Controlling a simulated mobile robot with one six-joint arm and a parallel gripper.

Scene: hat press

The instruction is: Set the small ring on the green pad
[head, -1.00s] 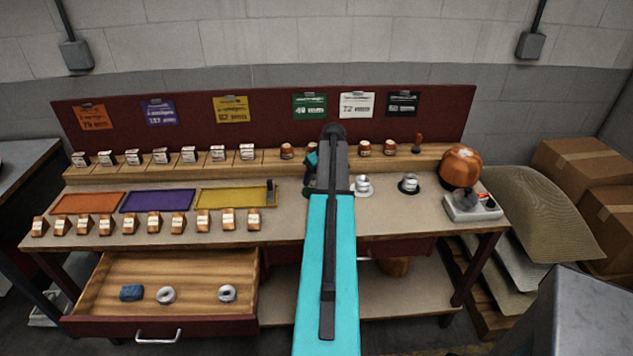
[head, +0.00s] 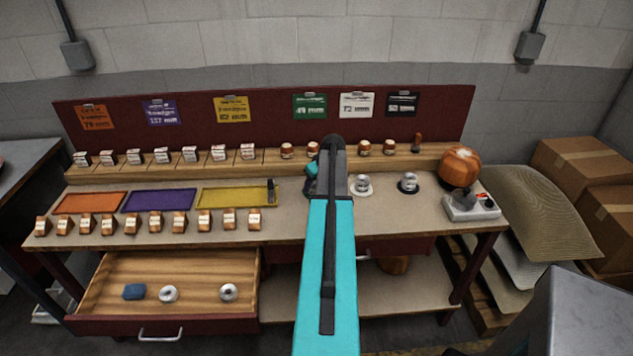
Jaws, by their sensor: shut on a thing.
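My gripper (head: 311,186) is mostly hidden behind my own dark and teal arm, over the middle of the bench. Only small dark and teal parts show at the arm's left side. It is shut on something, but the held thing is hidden. No green pad shows; a green card (head: 310,106) hangs on the back board above this spot. One pale ring stack (head: 361,184) sits on a white pad and another (head: 409,181) on a black pad. Two grey rings lie in the open drawer, one in the middle (head: 169,293) and one at right (head: 228,291).
Orange (head: 90,203), purple (head: 158,201) and yellow (head: 232,197) trays lie at left, with several small blocks in front. A blue block (head: 134,292) lies in the drawer (head: 106,313). An orange domed device (head: 460,168) stands at the right end. A ledge with small items runs behind.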

